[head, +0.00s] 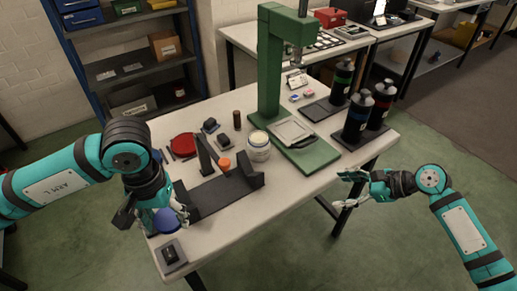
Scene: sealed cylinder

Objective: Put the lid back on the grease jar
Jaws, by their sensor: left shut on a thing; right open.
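The grease jar (259,150) is a white tub with a label and a pale cream top, standing upright near the middle of the table. My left gripper (168,211) is low at the table's near left corner, shut on a blue round lid (166,222). Its fingers partly hide the lid, and I cannot tell whether the lid touches the table. The jar is well to the right of and behind the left gripper. My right gripper (345,189) is open and empty, off the table's right front edge.
A dark angled stand (222,192) lies between the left gripper and the jar, with an orange cap (224,165) behind it. A green press (270,75) rises behind the jar. Dark bottles (357,115) stand at right; a red disc (184,146) lies at left.

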